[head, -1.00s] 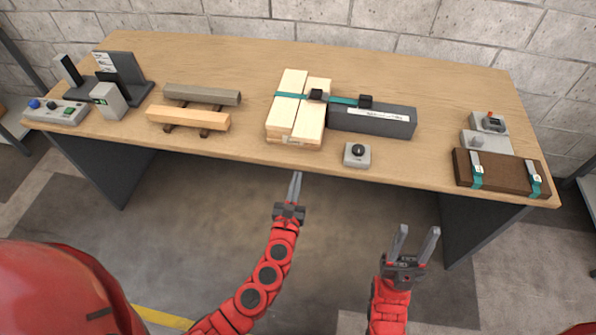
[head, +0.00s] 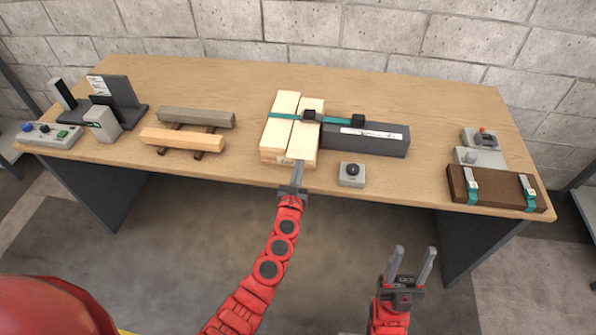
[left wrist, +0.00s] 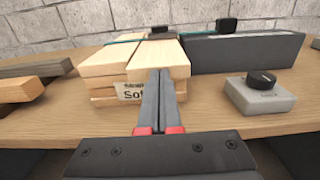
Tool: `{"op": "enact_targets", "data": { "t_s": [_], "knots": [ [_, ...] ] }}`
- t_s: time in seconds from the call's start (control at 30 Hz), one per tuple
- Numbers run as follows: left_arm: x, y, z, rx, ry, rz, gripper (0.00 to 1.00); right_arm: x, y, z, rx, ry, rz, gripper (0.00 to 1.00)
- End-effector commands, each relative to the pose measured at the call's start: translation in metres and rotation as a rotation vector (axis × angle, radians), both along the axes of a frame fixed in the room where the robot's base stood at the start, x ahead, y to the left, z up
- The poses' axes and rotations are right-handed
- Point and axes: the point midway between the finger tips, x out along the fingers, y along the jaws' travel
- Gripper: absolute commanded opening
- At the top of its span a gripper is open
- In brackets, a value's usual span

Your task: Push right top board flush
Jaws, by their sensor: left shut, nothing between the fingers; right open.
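The right top board (head: 308,136) lies on a small stack of pale boards in the middle of the table, beside the left top board (head: 280,128). In the left wrist view the right top board (left wrist: 158,60) has its near end above a white label. A teal strap (head: 288,117) crosses both boards. My left gripper (head: 298,166) is shut and empty, its tips at the near end of the right top board; I cannot tell whether they touch it. My right gripper (head: 413,252) is open and empty in front of the table, away from the boards.
A dark grey block (head: 368,141) stands right of the stack, with a grey knob box (head: 351,175) in front of it. Two bars (head: 183,140) lie on supports at left. A brown strapped box (head: 492,188) sits at the right front edge.

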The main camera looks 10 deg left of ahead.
Motion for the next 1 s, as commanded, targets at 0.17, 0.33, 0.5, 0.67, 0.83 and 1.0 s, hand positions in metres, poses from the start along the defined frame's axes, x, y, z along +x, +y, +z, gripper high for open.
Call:
{"op": "enact_targets", "data": {
  "t_s": [0.17, 0.33, 0.5, 0.67, 0.83, 1.0],
  "knots": [
    [0.001, 0.0, 0.0, 0.0, 0.0, 0.0, 0.0, 0.0, 0.0, -0.001, 0.0, 0.0, 0.0, 0.5],
    [0.019, -0.002, -0.003, 0.004, -0.001, -0.003, 0.0, 0.0, 0.0, -0.011, 0.0, 0.0, 0.0, 0.5],
    [0.039, -0.002, 0.0, -0.001, -0.002, 0.0, 0.0, 0.0, 0.0, -0.017, 0.0, 0.0, 0.0, 0.5],
    [0.04, -0.001, 0.001, 0.0, -0.002, 0.001, 0.0, 0.0, 0.0, -0.016, 0.0, 0.0, 0.0, 0.5],
    [0.039, -0.001, 0.002, 0.0, -0.003, 0.002, 0.0, 0.0, 0.0, -0.016, 0.0, 0.0, 0.0, 0.5],
    [0.033, 0.007, 0.003, 0.002, -0.003, 0.002, 0.0, 0.0, 0.0, -0.011, 0.0, 0.0, 0.0, 0.5]
  ]
}}
